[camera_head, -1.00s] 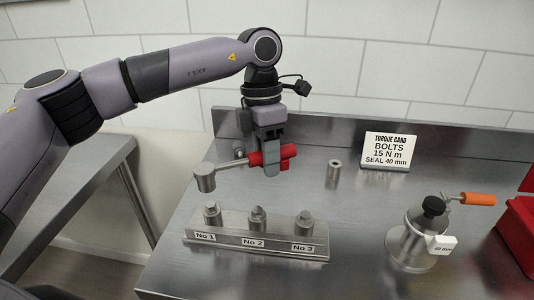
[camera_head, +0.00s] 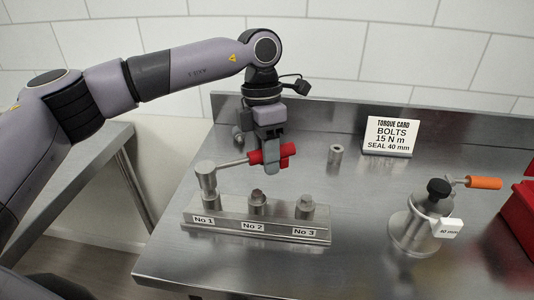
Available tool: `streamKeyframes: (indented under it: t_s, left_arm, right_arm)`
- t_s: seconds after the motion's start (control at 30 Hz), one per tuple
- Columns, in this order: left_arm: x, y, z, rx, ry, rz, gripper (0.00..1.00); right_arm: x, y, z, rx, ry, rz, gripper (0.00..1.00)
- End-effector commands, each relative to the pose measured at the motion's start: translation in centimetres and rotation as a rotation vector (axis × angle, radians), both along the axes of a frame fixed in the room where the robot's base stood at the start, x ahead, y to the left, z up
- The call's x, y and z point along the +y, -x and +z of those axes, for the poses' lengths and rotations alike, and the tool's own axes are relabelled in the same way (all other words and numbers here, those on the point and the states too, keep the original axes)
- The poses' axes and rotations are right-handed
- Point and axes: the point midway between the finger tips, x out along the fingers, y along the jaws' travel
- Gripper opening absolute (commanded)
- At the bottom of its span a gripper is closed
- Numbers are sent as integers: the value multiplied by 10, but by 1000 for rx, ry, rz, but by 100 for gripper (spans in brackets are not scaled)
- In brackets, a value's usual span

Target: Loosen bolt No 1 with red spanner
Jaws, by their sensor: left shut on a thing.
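My left gripper (camera_head: 270,165) is shut on the red handle of the red spanner (camera_head: 287,150), which it holds above the bench. The spanner's grey shaft runs left to a cylindrical socket head (camera_head: 206,175). The head stands upright over bolt No 1 (camera_head: 209,200) and hides its top; I cannot tell how far it is seated. Bolt No 2 (camera_head: 257,203) and bolt No 3 (camera_head: 305,207) stand uncovered on the labelled metal block (camera_head: 275,233). My right gripper is out of view.
A torque card (camera_head: 390,136) reads bolts 15 N m, seal 40 mm. A small metal cylinder (camera_head: 335,154) stands behind the block. A metal device with an orange handle (camera_head: 483,183) stands at right, beside a red box (camera_head: 518,215). Bench between them is clear.

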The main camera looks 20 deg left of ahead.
Motion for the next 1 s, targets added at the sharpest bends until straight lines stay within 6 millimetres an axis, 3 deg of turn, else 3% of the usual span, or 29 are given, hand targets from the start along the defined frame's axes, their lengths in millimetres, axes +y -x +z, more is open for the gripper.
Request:
streamKeyframes:
  t_s: [0.73, 1.0]
  left_arm:
    - [1, -1, -18, -1, 1, 12, 0]
    - [32, -23, -18, 0, 2, 335, 0]
  right_arm:
    - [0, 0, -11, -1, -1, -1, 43]
    - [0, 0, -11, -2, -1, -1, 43]
